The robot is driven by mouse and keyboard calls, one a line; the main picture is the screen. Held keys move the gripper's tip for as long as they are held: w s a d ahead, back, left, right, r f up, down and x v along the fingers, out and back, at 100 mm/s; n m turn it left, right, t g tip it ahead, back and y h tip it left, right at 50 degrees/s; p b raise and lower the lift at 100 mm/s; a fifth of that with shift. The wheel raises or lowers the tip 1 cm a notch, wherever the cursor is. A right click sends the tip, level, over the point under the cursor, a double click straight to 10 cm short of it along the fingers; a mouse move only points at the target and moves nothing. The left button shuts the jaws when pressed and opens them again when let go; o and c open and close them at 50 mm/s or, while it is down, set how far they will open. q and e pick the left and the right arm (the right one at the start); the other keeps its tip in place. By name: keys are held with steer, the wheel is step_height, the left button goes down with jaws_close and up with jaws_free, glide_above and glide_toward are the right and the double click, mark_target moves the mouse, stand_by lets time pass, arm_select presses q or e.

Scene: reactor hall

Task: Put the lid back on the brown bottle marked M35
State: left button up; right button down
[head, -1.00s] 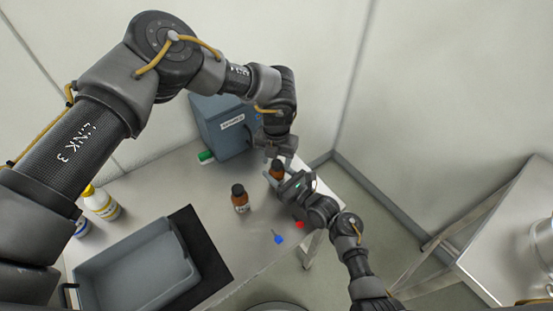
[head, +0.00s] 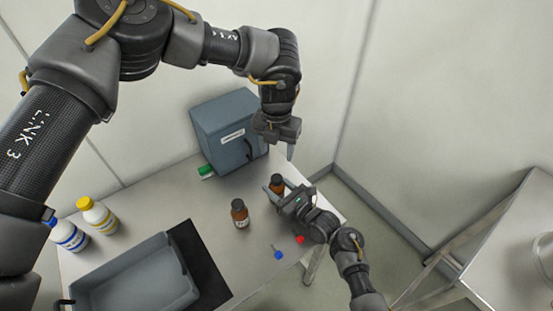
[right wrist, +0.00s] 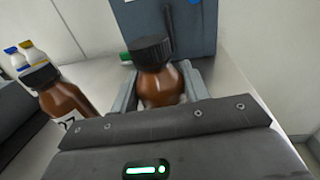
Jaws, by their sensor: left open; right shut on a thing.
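A brown bottle (head: 277,188) stands upright near the table's right end, with a black lid (right wrist: 152,52) on its mouth. My right gripper (head: 274,190) is shut around this bottle's body, seen also in the right wrist view (right wrist: 158,88). A second brown bottle (head: 240,218), also with a black lid, stands to its left; it shows in the right wrist view (right wrist: 66,99) too.
A blue-grey box (head: 222,128) with a handle stands at the back, a green object (head: 205,171) beside it. A grey tray (head: 135,285) on a black mat, a yellow-capped bottle (head: 98,215) and a blue-capped bottle (head: 68,236) are left. Blue (head: 278,254) and red (head: 299,239) items lie in front.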

stand_by(0.4)
steer(key=c, duration=0.6)
jaws_free()
steer(key=shift+c, duration=0.2)
steer(key=v, duration=1)
steer(key=shift+s+d, duration=0.25)
steer(key=shift+s, duration=0.1)
